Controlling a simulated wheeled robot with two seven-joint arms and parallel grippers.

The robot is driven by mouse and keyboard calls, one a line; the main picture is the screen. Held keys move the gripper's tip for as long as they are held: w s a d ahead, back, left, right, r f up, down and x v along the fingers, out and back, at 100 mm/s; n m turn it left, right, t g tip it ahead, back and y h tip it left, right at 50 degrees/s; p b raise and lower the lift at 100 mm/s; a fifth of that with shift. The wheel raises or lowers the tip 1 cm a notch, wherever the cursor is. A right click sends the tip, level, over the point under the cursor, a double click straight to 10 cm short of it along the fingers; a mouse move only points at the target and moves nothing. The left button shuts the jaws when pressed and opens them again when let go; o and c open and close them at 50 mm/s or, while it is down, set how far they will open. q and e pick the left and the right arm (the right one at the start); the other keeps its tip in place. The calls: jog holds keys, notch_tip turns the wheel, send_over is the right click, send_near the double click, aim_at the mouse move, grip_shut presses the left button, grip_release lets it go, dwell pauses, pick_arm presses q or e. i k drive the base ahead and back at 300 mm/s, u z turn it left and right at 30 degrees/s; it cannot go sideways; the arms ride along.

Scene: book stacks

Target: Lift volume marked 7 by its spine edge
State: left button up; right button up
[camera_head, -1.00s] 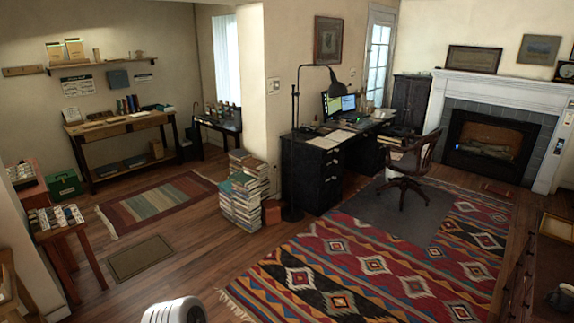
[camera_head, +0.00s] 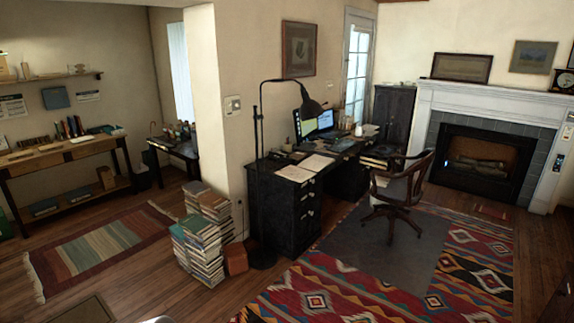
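Several stacks of books (camera_head: 203,250) stand on the wooden floor left of the black desk, near the end of the wall. The front stacks have green covers on top, and others behind have brown covers. A short row of upright books (camera_head: 70,128) stands on the workbench at the left. No number 7 is readable on any spine from here, so I cannot tell which volume is marked 7. Neither of my grippers is in view.
A brown box-like object (camera_head: 236,259) and a black floor lamp (camera_head: 259,180) stand right of the stacks. The black desk (camera_head: 270,215) and wooden chair (camera_head: 403,190) are further right. A striped rug (camera_head: 98,248) lies left; a patterned rug (camera_head: 310,290) covers the right floor.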

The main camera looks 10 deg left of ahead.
aim_at(194, 224)
jog(key=u, duration=0.3)
jog(key=i, duration=2.45)
jog(key=u, duration=0.9)
jog(key=i, duration=2.2)
jog(key=u, duration=0.2)
